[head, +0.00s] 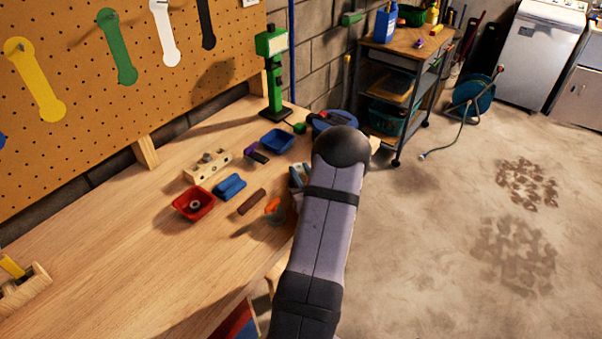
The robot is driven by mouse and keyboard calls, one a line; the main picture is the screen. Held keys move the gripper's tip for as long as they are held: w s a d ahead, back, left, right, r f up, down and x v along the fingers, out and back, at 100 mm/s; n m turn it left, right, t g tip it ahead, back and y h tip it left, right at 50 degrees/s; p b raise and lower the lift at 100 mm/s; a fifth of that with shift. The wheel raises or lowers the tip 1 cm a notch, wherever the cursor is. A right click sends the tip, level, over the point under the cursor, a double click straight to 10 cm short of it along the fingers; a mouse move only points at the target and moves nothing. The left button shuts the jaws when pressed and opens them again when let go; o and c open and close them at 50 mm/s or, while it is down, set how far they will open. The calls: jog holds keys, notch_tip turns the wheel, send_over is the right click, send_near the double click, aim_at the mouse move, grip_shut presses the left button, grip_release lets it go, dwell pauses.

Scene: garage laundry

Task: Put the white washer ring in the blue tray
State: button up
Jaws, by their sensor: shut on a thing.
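A small pale grey ring (195,205) lies in a red tray (181,209) on the workbench; I cannot tell for sure whether it is the white washer ring. The blue tray (277,140) sits farther back on the bench, to the right of the red one, and looks empty. My arm rises from the bottom of the head view and bends at a dark rounded joint, right of the trays. My gripper cannot be made out; the arm seems to hide it and anything it holds.
A green stand (273,75) rises behind the blue tray. The bench's front left (110,265) is mostly clear.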

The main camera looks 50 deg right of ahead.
jog(key=shift+f, duration=0.4)
jog(key=shift+f, duration=0.1)
jog(key=shift+f, duration=0.15)
jog(key=o, duration=1)
jog(key=shift+s+a, duration=0.2)
jog(key=shift+s, duration=0.15)
jog(key=b+v, duration=0.3)
jog(key=v, duration=0.2)
jog(key=shift+s+f, duration=0.15)
jog(key=shift+s, duration=0.1)
jog(key=shift+o, duration=0.5)
jog(key=shift+s+a, duration=0.3)
jog(key=shift+s, duration=0.15)
